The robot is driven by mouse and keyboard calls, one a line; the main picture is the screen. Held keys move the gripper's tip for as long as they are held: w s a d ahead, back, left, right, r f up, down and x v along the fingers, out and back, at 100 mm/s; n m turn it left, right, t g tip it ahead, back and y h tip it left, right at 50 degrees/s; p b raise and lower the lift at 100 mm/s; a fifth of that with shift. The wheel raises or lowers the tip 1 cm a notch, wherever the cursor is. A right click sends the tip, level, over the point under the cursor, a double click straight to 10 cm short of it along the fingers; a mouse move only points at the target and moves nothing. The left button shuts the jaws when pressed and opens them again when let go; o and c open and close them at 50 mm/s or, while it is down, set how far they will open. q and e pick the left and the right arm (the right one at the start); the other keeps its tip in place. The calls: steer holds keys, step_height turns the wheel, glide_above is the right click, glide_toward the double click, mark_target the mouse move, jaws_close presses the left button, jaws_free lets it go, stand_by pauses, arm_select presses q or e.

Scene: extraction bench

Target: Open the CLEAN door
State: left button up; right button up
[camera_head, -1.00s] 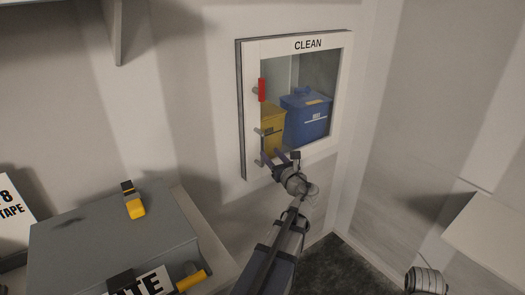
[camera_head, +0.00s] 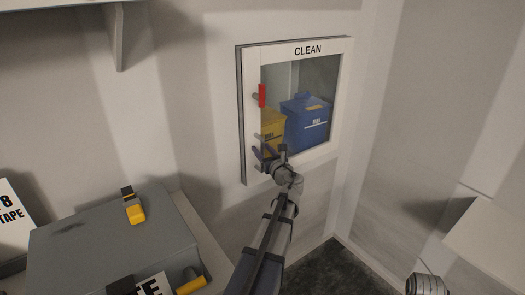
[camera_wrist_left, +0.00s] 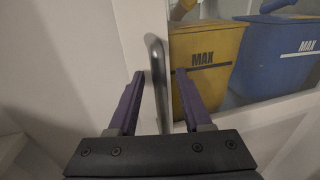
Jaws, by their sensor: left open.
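The CLEAN door (camera_head: 345,75) is a white-framed window door in the wall, and it looks shut. A red latch (camera_head: 262,95) stands upright on its left side. My left gripper (camera_head: 261,146) is at the lower left of the door, below the red latch, with its purple fingers open. In the left wrist view, a vertical metal bar handle (camera_wrist_left: 156,72) stands between the spread fingers of the left gripper (camera_wrist_left: 157,88). The fingers are apart and not closed on the bar. In the head view the gripper partly hides the handle. My right gripper is not in view.
Behind the glass are a yellow bin (camera_head: 272,131) and a blue bin (camera_head: 306,120). A grey case (camera_head: 90,235) with yellow latches is at lower left. A shelf (camera_head: 60,10) is at upper left, and a white ledge (camera_head: 495,235) at lower right.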

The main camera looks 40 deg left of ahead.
arm_select(q)
steer(key=shift+c, duration=0.3)
jaws_close()
stand_by(1.0)
